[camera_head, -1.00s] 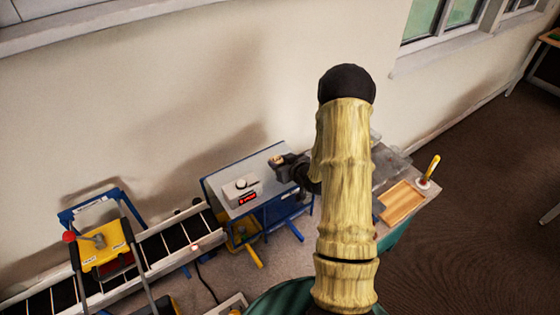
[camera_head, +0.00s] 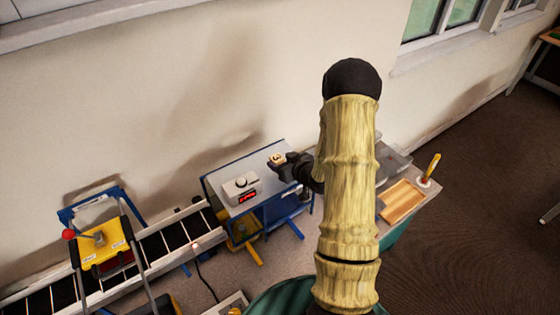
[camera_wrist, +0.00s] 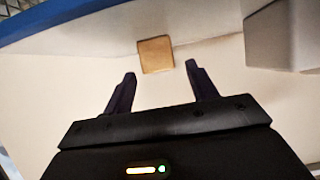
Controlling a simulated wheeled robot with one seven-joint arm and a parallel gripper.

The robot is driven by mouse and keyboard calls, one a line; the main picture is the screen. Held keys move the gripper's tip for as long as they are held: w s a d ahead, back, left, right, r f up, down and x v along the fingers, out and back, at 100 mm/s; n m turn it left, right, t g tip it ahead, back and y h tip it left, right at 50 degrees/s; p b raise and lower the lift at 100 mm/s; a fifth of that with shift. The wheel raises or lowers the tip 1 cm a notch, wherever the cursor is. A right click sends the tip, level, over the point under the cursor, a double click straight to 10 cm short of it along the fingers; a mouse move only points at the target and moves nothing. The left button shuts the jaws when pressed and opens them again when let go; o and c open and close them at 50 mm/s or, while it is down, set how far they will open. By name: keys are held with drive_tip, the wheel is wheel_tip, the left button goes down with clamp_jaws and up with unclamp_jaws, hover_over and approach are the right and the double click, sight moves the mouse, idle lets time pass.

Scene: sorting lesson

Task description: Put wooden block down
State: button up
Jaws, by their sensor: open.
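The wooden block (camera_wrist: 156,55) is a small tan square piece. In the wrist view it lies on a pale surface just beyond my fingertips, apart from both fingers. In the head view the block (camera_head: 276,157) shows on the grey top of the blue-edged table (camera_head: 222,180), near its back edge. My gripper (camera_wrist: 160,72) is open and empty, its two dark fingers spread and pointing at the block. In the head view my gripper (camera_head: 283,164) is small and dark, right beside the block, and my arm hides part of the table's right side.
A grey box with a knob and red display (camera_head: 242,188) stands left of the block. A conveyor (camera_head: 165,243) runs to the lower left, with a yellow machine (camera_head: 104,243) over it. A wooden tray (camera_head: 401,202) and a yellow-handled tool (camera_head: 430,168) are at right.

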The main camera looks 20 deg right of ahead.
drive_tip(key=b+v, duration=0.2)
drive_tip(key=v, duration=0.8)
drive_tip(key=shift+s, duration=0.2)
drive_tip(key=shift+d+r, duration=0.1)
drive_tip(key=shift+r, duration=0.05)
drive_tip(key=s+a+r+m+g+h, duration=0.1)
drive_tip(key=s+a+r+g, duration=0.2)
drive_tip(key=s+a+g, duration=0.2)
drive_tip(key=s+a+r+m+g+h, duration=0.1)
drive_tip(key=s+a+r+g, duration=0.2)
drive_tip(key=s+a+g, duration=0.2)
drive_tip(key=s+a, duration=0.3)
drive_tip(key=a, duration=0.1)
drive_tip(key=shift+s+a, duration=0.2)
drive_tip(key=shift+a, duration=0.05)
idle(0.6)
